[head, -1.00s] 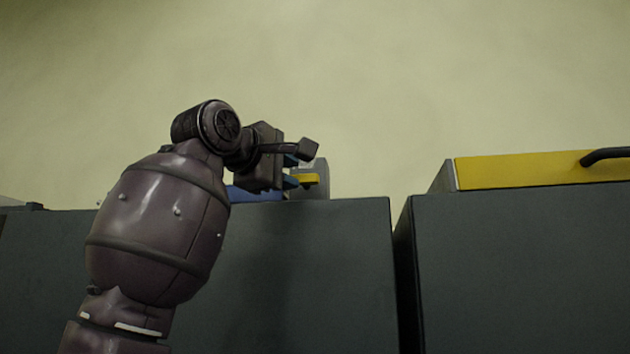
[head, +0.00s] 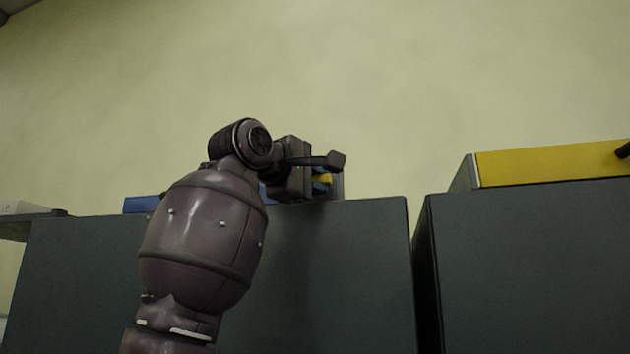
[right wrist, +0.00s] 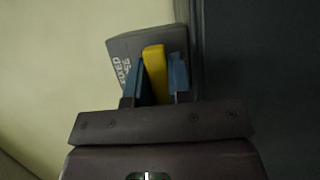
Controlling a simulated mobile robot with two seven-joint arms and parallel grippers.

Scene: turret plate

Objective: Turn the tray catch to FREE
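The tray catch is a yellow lever (right wrist: 155,75) on a grey plate (right wrist: 126,46) with white lettering. "FIXED" can be read; a second word is partly hidden. In the head view this gripper (head: 321,178) is at the top edge of the dark cabinet, mostly seen from behind. My left gripper is not in view.
A dark grey cabinet (head: 350,270) stands in front, with a second one (head: 530,270) across a narrow gap at right. A yellow-fronted box (head: 550,163) with a black handle sits on the right one. A blue object (head: 140,205) shows behind my right arm.

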